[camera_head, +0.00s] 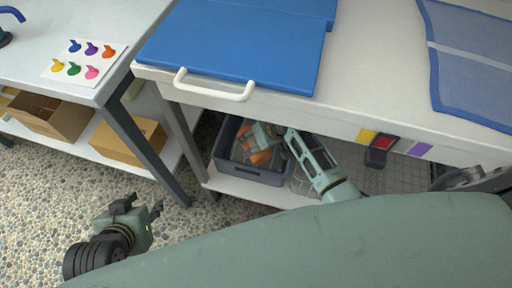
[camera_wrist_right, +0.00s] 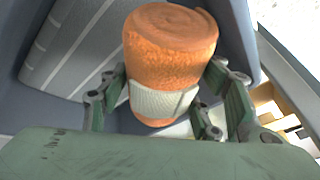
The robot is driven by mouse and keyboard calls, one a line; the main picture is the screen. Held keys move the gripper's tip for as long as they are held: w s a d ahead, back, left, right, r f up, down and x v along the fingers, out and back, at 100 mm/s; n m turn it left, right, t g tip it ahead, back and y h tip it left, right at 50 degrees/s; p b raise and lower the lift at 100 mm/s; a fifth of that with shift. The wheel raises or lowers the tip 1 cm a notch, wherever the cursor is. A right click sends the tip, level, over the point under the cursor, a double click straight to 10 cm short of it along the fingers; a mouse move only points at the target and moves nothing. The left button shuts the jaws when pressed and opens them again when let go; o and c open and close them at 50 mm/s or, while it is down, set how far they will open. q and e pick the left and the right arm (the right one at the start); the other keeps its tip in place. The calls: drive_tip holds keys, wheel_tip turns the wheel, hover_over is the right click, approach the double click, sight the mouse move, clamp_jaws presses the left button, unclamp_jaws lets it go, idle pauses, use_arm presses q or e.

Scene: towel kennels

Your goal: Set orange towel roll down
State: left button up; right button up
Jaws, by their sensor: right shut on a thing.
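The orange towel roll (camera_wrist_right: 170,60) has a pale band (camera_wrist_right: 164,101) around it and fills the middle of the right wrist view. My right gripper (camera_wrist_right: 160,100) is shut on it, with fingers on both sides at the band. In the head view, the right gripper (camera_head: 266,138) reaches into a dark grey bin (camera_head: 248,172) on the lower shelf, and part of the orange roll (camera_head: 261,157) shows there. Whether the roll touches the bin floor is hidden. My left gripper (camera_head: 141,205) is open and empty above the pebbled floor at lower left.
A worktop with a blue panel (camera_head: 240,45) and white handle (camera_head: 213,89) overhangs the bin. A wire basket (camera_head: 310,184) stands right of it. Cardboard boxes (camera_head: 128,138) sit on the left shelf. A table leg (camera_head: 147,150) stands between. A grey striped surface (camera_wrist_right: 75,45) lies beside the roll.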

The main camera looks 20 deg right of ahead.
wheel_tip(320, 180, down, 3)
drive_tip(key=shift+f+b, duration=0.15)
drive_tip(key=shift+b, duration=0.55)
use_arm(q)
drive_tip(key=w+d+r+t+h, duration=0.1)
drive_tip(key=w+d+r+t, duration=0.1)
drive_tip(key=w+r+t, duration=0.2)
drive_tip(key=shift+w+d+r, duration=0.2)
drive_tip(key=shift+w+r, duration=0.35)
drive_tip(key=shift+w, duration=0.7)
use_arm(e)
drive_tip(key=shift+f, duration=0.15)
drive_tip(key=shift+f, duration=0.1)
drive_tip(key=o, duration=1.2)
use_arm(q)
drive_tip(key=shift+w+d+r, duration=0.1)
drive_tip(key=shift+w+r, duration=0.1)
use_arm(e)
drive_tip(key=shift+o, duration=0.2)
